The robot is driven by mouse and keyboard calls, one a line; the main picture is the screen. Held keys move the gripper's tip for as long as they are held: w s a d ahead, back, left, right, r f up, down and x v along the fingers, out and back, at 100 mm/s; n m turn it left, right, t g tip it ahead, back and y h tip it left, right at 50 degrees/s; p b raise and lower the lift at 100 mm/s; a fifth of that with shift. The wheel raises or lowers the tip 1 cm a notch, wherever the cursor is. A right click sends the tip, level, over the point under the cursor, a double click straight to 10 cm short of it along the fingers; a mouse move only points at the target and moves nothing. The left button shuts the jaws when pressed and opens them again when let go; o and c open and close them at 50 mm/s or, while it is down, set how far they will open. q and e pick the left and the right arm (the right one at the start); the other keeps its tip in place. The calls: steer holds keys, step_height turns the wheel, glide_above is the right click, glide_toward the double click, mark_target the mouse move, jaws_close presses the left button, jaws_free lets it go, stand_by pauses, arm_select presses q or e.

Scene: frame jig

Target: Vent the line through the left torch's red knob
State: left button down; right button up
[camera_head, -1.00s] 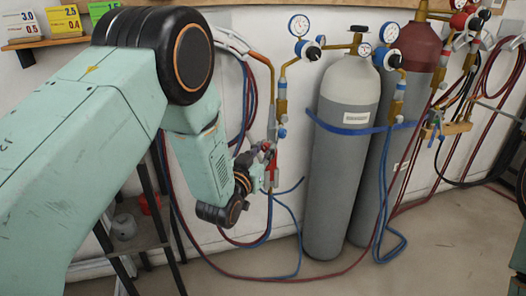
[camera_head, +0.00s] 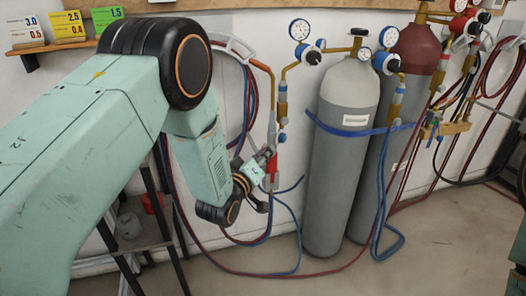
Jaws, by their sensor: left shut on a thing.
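The left torch (camera_head: 271,112) hangs upright against the wall, with a brass-coloured neck at the top and a red part (camera_head: 272,181) at its lower end. My left gripper (camera_head: 267,157) is at this lower end, close to the wall. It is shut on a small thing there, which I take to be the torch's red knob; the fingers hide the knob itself. Red and blue hoses (camera_head: 249,110) hang beside the torch. My right gripper is out of view.
Grey gas cylinders (camera_head: 342,185) with gauges (camera_head: 299,30) and a blue strap (camera_head: 340,129) stand right of the torch. Hoses loop down to the floor (camera_head: 300,268). A dark shelf frame (camera_head: 150,240) stands below my left arm. Number cards (camera_head: 68,27) sit at upper left.

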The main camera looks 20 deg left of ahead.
arm_select(q)
steer(key=n+p, duration=0.1)
steer(key=n, duration=0.4)
steer(key=shift+f, duration=0.1)
stand_by(0.5)
steer(key=c, duration=1.1)
jaws_free()
steer(key=s, duration=0.4)
steer(key=s+a, duration=0.1)
steer(key=s, duration=0.3)
steer(key=s+a+r, duration=0.1)
steer(key=s, duration=0.2)
steer(key=shift+s, duration=0.4)
